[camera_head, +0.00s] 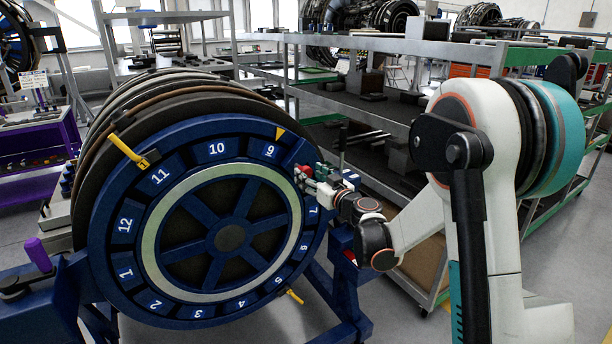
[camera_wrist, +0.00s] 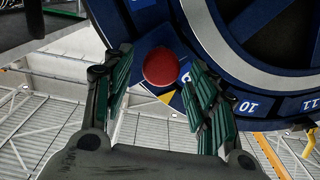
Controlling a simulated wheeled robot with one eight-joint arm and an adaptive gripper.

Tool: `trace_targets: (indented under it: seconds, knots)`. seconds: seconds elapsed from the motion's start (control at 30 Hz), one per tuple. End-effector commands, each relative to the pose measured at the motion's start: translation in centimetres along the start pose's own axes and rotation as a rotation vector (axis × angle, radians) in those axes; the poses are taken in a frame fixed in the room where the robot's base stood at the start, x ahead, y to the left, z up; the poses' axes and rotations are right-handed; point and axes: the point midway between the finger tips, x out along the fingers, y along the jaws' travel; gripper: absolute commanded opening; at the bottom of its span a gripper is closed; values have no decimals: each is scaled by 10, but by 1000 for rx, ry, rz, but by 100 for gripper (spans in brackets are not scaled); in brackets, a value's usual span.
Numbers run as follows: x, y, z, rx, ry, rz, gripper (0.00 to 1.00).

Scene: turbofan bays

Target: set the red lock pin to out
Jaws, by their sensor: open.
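The red lock pin shows as a round red knob (camera_wrist: 161,67) on the blue ring in the wrist view. In the head view the red knob (camera_head: 304,171) is small, at the right rim of the numbered wheel (camera_head: 133,197), near the 8 o'clock plate's place between 9 and 7. My gripper (camera_head: 314,180) is at the knob, partly covering that part of the rim. In the wrist view my open gripper (camera_wrist: 157,74) has one green-padded finger on each side of the knob, with gaps visible. How far the pin stands out is hard to tell.
A yellow pointer (camera_head: 280,133) marks the rim near 9. A yellow clamp (camera_head: 134,151) sits at upper left, and a purple-handled lever (camera_head: 38,254) at lower left. Metal shelving (camera_head: 400,45) stands behind my arm. A blue stand supports the wheel.

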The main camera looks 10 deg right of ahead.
Motion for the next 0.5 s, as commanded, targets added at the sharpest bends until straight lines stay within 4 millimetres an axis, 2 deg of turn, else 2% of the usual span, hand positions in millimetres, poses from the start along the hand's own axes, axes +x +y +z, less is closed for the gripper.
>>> trace_targets:
  seconds: [0.1, 0.2, 0.5]
  knots:
    - [17, -1, 1, 0, 0, -2, 53]
    - [25, 0, 1, 0, 0, -1, 53]
    - [30, 0, 0, 0, 0, 0, 53]
